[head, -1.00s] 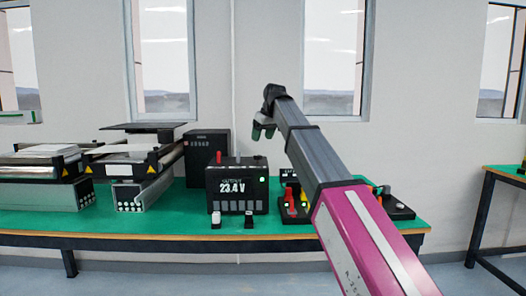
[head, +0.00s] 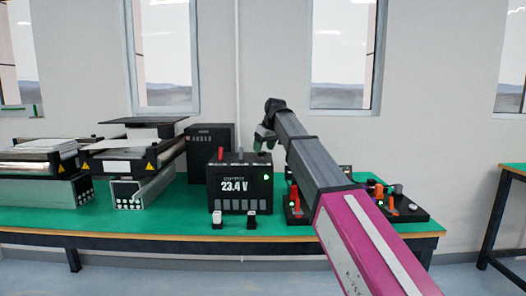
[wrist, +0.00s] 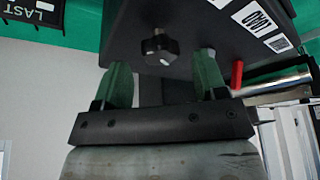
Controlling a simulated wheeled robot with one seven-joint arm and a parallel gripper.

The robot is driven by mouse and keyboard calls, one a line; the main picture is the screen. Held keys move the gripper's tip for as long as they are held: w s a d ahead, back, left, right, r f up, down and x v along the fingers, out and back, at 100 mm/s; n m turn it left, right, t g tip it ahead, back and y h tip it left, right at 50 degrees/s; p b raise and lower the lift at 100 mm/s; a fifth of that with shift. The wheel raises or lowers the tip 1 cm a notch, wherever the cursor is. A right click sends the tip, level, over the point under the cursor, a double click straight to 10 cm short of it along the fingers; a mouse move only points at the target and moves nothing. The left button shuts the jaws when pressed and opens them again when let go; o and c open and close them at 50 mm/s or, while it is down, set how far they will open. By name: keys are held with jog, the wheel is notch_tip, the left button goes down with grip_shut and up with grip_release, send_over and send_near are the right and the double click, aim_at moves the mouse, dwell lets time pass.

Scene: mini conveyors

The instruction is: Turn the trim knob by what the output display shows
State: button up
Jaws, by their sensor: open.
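The dark output box (head: 240,207) stands on the green table; its output display (head: 233,186) reads 23.4 V and a green light glows beside it. In the wrist view the black trim knob (wrist: 160,47), with a grey centre, sits on a dark box face. My gripper (wrist: 163,76) is open, its two green fingers apart and empty, the knob just beyond and between their tips. In the head view my gripper (head: 264,140) hangs just above the right end of the box top. The knob cannot be made out there.
A red post (wrist: 237,73) stands right of the fingers in the wrist view. Two small switches (head: 217,222) sit before the box. A mini conveyor (head: 130,160) is at left. Control boxes with red levers (head: 294,200) are at right, partly behind my arm.

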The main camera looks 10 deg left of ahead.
jog(key=shift+x, duration=0.9)
jog(key=c, duration=0.9)
jog(key=shift+c, duration=0.2)
jog(key=shift+s+m, duration=0.1)
jog(key=shift+m, duration=0.3)
jog(key=m+t+h, duration=0.1)
jog(key=m, duration=0.2)
jog(key=shift+a+m, duration=0.1)
jog(key=shift+m, duration=0.2)
jog(key=m+h, duration=0.1)
jog(key=m, duration=0.1)
jog(key=m+h, duration=0.1)
jog(key=m, duration=0.1)
jog(key=shift+s+a+m+t, duration=0.1)
jog(key=shift+a+m+t, duration=0.05)
jog(key=shift+m+t, duration=0.25)
jog(key=shift+m, duration=0.3)
